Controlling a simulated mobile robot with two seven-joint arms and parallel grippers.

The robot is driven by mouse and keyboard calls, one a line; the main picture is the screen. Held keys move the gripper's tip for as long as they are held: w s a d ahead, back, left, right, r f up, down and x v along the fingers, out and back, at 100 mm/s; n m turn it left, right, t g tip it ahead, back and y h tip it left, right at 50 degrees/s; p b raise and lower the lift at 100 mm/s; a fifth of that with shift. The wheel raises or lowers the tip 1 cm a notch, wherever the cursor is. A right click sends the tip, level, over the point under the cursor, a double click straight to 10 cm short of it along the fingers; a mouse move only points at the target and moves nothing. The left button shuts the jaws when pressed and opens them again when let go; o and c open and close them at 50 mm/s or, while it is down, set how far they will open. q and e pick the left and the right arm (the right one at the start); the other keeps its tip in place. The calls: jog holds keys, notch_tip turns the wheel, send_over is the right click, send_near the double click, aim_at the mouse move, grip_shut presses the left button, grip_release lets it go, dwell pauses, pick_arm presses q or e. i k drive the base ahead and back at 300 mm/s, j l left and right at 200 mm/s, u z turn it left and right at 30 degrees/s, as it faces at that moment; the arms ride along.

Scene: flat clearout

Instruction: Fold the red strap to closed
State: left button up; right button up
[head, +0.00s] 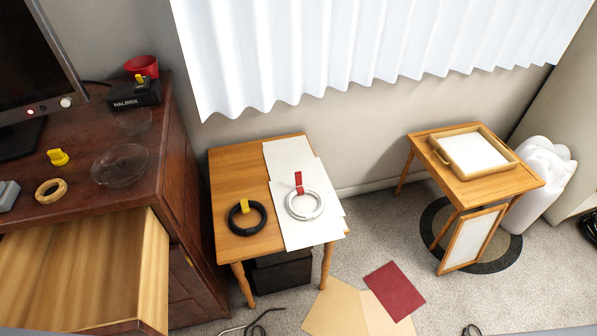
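The red strap (299,183) is small and stands up from the far side of a white ring (304,204). The ring lies on white sheets on the small wooden table (228,177) in the middle of the head view. The strap looks raised rather than flat, but its hinge is too small to make out. A black ring (247,218) with a yellow tab (244,206) lies to its left on the same table. Neither of my grippers is in view.
A dark wooden desk (95,130) with an open drawer (90,275) stands at the left. A second small table with a tray (438,150) stands at the right. A red folder (394,290) and tan sheets (335,308) lie on the carpet in front.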

aim_at(297, 174)
jog(key=i+l+u, duration=0.1)
jog(key=u, duration=0.95)
jog(key=l+u, duration=0.9)
jog(key=l, duration=0.35)
jog(key=k+l+u, duration=0.2)
jog(key=l, duration=0.7)
jog(key=k+l, duration=0.1)
jog(key=l, duration=0.4)
jog(key=l+u, duration=0.1)
jog(key=l, duration=0.35)
jog(key=k, duration=0.05)
